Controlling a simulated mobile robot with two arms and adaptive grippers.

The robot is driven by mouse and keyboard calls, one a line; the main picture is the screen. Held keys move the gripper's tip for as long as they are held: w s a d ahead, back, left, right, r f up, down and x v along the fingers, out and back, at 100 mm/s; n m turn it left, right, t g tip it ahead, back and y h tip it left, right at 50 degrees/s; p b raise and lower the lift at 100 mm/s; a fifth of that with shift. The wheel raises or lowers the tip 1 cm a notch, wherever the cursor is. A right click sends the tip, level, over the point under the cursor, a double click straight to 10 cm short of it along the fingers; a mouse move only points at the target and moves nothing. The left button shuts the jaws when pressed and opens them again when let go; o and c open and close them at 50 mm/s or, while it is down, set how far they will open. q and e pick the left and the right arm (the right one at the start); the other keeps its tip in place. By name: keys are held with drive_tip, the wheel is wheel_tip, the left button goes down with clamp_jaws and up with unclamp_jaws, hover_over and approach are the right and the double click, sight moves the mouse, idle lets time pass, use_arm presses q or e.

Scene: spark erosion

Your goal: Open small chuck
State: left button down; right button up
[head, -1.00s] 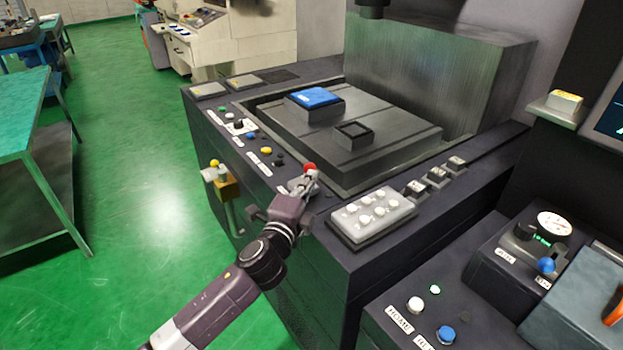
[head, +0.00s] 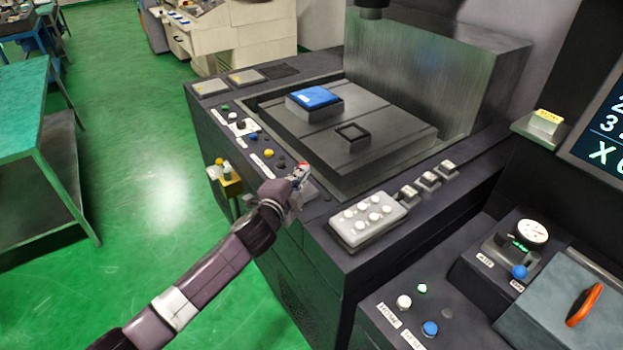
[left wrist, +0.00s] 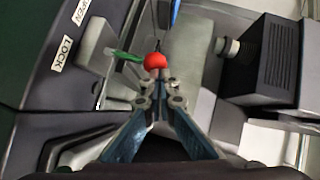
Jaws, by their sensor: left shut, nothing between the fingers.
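The small chuck is most likely the small black square holder (head: 352,133) on the machine's worktable, beside a larger block with a blue top (head: 314,97). My left gripper (head: 300,174) is at the front panel, by a red knob (head: 301,168). In the left wrist view its fingers (left wrist: 161,84) are shut and empty, with the tips just at the red ball (left wrist: 155,61). I cannot tell whether they touch it. A green-tipped lever (left wrist: 124,56) and labels OPEN (left wrist: 81,11) and LOCK (left wrist: 62,54) show beside it. My right gripper is out of view.
A grey keypad with white buttons (head: 367,219) lies right of my gripper, with several small switches beyond. Panel buttons, among them a yellow one (head: 268,153), lie to the left. A ribbed black block (left wrist: 283,60) stands right in the wrist view.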

use_arm(q)
drive_tip(key=shift+w+a+r, duration=0.15)
drive_tip(key=shift+w+a, duration=0.45)
drive_tip(key=shift+w, duration=0.2)
drive_tip(key=shift+w+a+r, duration=0.1)
drive_tip(key=shift+w+a, duration=0.45)
drive_tip(key=shift+w, duration=0.2)
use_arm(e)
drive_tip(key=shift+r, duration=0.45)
use_arm(q)
drive_tip(key=shift+w, duration=0.1)
